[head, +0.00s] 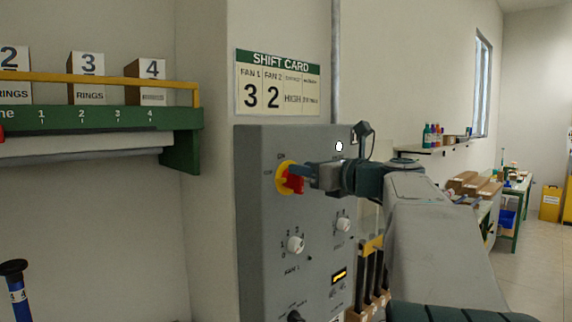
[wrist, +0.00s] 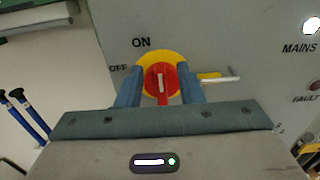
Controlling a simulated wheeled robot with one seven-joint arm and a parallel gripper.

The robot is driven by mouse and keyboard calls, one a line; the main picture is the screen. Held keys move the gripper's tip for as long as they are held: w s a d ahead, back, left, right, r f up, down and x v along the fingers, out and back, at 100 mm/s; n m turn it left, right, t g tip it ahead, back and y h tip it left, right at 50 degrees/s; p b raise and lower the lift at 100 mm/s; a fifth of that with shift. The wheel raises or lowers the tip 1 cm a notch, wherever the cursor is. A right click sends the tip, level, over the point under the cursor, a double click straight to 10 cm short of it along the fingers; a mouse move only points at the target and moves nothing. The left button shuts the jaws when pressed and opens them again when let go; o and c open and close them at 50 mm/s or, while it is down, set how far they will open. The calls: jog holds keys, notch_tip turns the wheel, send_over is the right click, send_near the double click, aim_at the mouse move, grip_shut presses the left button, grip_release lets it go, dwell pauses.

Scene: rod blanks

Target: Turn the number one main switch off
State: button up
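The main switch is a red handle on a yellow round plate, on the upper left of the grey panel (head: 262,225). In the wrist view the red handle (wrist: 161,88) stands roughly upright, its white mark toward the ON label; OFF is printed to the left of the yellow plate (wrist: 147,57). My gripper (wrist: 159,80) has one blue finger on each side of the handle, with narrow gaps showing, so it looks open around it. In the head view my gripper (head: 300,174) reaches the switch from the right and partly hides it.
A white MAINS lamp (wrist: 311,26) looks lit; the FAULT lamp (wrist: 314,86) looks dark. A yellow piece with a metal pin (wrist: 222,77) is right of the switch. Fan knobs (head: 296,244) sit lower on the panel. A green shelf (head: 183,150) is at left.

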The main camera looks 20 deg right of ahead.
jog(key=shift+x, duration=1.25)
grip_shut()
jog(key=shift+f, duration=0.1)
